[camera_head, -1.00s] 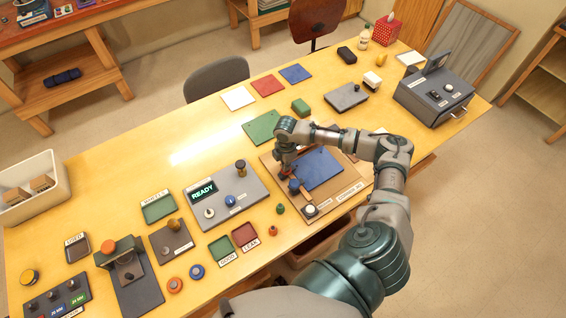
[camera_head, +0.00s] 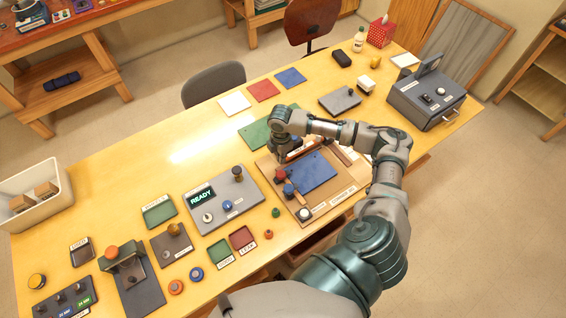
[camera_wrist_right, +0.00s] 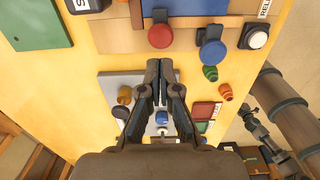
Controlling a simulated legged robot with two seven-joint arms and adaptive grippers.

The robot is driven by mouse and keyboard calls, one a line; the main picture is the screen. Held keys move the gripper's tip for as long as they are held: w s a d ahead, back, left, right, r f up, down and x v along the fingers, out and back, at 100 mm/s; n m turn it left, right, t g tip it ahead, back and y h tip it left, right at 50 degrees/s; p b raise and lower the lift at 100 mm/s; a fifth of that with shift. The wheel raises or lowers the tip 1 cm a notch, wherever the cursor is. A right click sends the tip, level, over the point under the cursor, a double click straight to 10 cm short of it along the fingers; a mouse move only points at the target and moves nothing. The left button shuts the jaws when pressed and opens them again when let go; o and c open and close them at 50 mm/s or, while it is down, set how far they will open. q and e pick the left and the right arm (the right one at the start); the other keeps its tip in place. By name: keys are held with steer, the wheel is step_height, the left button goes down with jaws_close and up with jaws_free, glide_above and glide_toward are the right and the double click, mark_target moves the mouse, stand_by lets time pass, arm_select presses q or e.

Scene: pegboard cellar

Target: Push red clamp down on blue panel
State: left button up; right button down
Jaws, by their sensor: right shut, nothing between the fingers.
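The blue panel (camera_head: 318,174) lies on a wooden fixture board. The red clamp (camera_head: 280,174) has a round red knob and sits at the panel's left edge; in the wrist view its knob (camera_wrist_right: 160,36) shows whole, with a dark tab reaching toward the panel (camera_wrist_right: 190,8). I cannot tell whether the tab presses on the panel. A blue-knobbed clamp (camera_head: 289,189) is beside it, nearer me. My right gripper (camera_wrist_right: 159,64) is shut and empty, apart from the red knob; in the head view it is just beyond it. My left gripper is not in view.
A grey console (camera_head: 223,197) reading READY stands left of the fixture. A white button (camera_head: 304,213) is on the board's near corner. A green mat (camera_head: 254,133) lies beyond the fixture. Small green (camera_head: 276,212) and orange (camera_head: 268,234) knobs stand close in front.

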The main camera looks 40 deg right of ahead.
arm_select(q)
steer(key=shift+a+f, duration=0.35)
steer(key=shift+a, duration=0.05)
arm_select(e)
steer(key=r, duration=0.5)
steer(key=shift+a, duration=0.35)
steer(key=shift+d, duration=0.1)
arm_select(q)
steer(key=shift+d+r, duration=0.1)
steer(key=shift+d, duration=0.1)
arm_select(e)
steer(key=shift+d+f, duration=0.15)
steer(key=shift+d, duration=0.1)
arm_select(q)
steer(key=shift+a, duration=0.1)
arm_select(e)
steer(key=shift+a, duration=0.3)
